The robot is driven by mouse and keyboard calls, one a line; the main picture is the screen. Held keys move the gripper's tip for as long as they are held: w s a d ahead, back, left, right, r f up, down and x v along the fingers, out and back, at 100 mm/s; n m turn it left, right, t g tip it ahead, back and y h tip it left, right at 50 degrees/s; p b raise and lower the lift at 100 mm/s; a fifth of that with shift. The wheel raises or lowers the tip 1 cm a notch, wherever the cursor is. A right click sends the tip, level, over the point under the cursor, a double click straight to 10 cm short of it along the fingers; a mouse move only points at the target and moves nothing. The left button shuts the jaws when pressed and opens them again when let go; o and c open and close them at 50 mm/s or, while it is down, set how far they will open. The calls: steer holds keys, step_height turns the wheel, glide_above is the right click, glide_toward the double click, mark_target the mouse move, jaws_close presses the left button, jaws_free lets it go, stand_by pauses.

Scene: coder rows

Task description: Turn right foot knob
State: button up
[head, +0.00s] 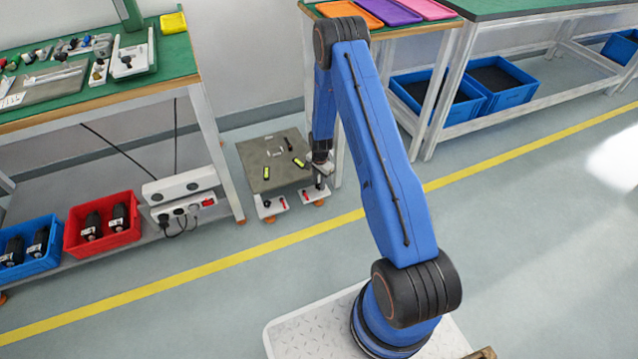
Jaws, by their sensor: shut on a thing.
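A low platform with a grey-brown top plate (258,172) stands on the floor between two benches. Two white feet stick out at its front: the left foot (270,206) and the right foot (314,195), each with small red and dark parts. My gripper (319,178) points down at the platform's front right corner, just above the right foot. It is shut on the small dark right foot knob (319,185), which it partly hides. The knob's turn angle is too small to tell.
Open floor with a yellow line (230,262) lies in front.

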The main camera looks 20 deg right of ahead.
steer(key=shift+s+m, duration=0.15)
steer(key=shift+m, duration=0.55)
steer(key=shift+f, duration=0.1)
steer(key=o, duration=0.8)
steer(key=shift+c, duration=0.2)
step_height(320, 180, up, 18)
steer(key=shift+d+f, duration=0.25)
